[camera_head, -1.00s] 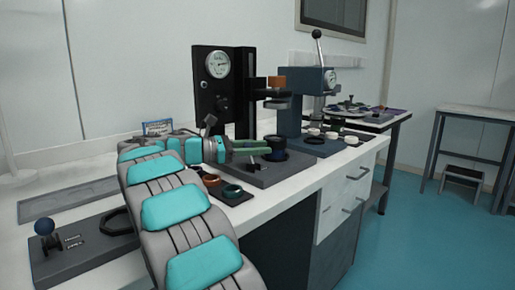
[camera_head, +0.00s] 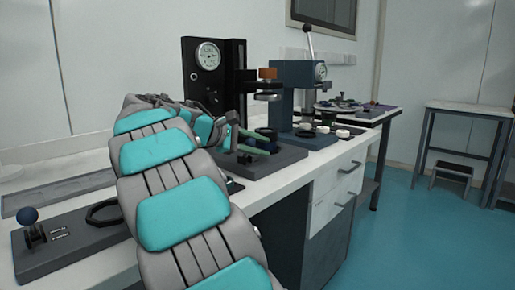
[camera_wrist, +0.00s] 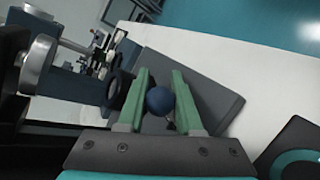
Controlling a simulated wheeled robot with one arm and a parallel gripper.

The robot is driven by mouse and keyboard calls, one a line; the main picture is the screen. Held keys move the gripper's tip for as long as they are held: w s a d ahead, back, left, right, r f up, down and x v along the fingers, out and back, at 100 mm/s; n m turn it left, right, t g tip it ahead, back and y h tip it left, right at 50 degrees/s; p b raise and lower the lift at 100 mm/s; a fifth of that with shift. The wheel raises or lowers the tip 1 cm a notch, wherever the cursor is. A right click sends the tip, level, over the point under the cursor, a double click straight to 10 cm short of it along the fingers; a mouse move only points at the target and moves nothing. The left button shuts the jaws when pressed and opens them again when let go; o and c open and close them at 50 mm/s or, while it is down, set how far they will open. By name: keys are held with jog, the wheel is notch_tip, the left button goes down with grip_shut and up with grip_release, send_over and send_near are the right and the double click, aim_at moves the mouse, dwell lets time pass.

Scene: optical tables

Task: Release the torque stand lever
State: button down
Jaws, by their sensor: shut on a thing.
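My gripper (camera_head: 248,139) has green fingers and is low over the grey base (camera_head: 280,157) of the black stand with a round gauge (camera_head: 208,56). In the wrist view, my gripper (camera_wrist: 172,88) has a blue ball knob (camera_wrist: 159,101) between its fingers, and it is shut on this knob. The knob appears to be the end of a lever; most of its shaft is hidden. The grey base (camera_wrist: 215,90) lies beneath it. In the head view my arm and fingers hide the knob.
A second blue-knobbed lever (camera_head: 29,216) stands on a dark plate at the left, beside a black hexagonal ring (camera_head: 105,212). A blue press (camera_head: 295,85) stands right of the gauge stand, with small white parts (camera_head: 342,133) before it. My arm covers the middle of the bench.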

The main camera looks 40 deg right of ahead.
aim_at(247, 143)
jog(key=shift+s+f+m+t, duration=0.2)
jog(key=shift+m+t, duration=0.1)
jog(key=shift+t, duration=0.1)
jog(key=shift+b, duration=0.3)
jog(key=c, duration=0.6)
grip_release()
jog(key=v, duration=0.7)
jog(key=shift+a+r, duration=0.25)
jog(key=shift+a, duration=0.05)
